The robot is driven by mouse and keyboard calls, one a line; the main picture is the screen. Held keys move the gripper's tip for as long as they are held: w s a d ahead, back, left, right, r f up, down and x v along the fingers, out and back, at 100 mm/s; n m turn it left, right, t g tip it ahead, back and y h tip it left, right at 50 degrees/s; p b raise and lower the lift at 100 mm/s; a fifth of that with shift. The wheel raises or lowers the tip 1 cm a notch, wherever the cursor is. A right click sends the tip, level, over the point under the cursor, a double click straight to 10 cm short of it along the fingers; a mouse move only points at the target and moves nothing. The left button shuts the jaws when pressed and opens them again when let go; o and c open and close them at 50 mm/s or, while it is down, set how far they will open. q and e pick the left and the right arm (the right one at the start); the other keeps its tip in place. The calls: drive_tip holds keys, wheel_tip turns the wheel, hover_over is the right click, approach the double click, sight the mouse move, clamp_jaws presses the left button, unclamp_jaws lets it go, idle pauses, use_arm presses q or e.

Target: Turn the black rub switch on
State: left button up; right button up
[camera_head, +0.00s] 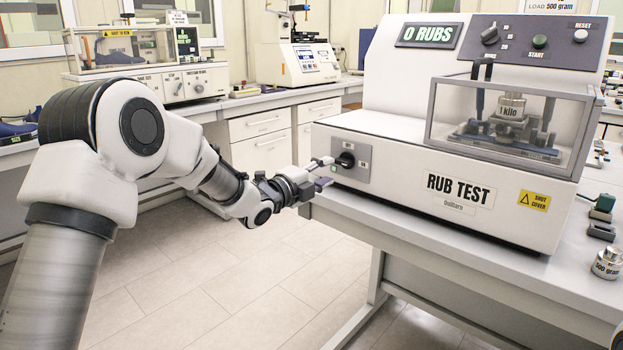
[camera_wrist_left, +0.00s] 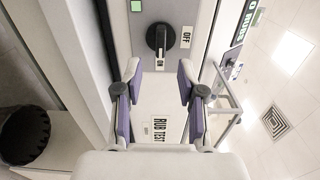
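The black rub switch (camera_head: 345,160) is a round knob with a raised bar on a grey plate at the front left of the white RUB TEST machine (camera_head: 400,182). In the left wrist view the switch (camera_wrist_left: 160,38) shows its bar lined up with the ON label (camera_wrist_left: 159,63), while the OFF label (camera_wrist_left: 186,38) is to the side.
A clear cover (camera_head: 515,115) encloses the 1 kilo weight (camera_head: 511,106) on the machine. The display (camera_head: 428,35) reads 0 RUBS. A 500 gram weight (camera_head: 607,263) stands on the table at the right. Open floor (camera_head: 250,290) lies below my left arm.

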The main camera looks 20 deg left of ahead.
use_arm(q)
drive_tip(key=v, duration=0.6)
drive_tip(key=shift+d, duration=0.1)
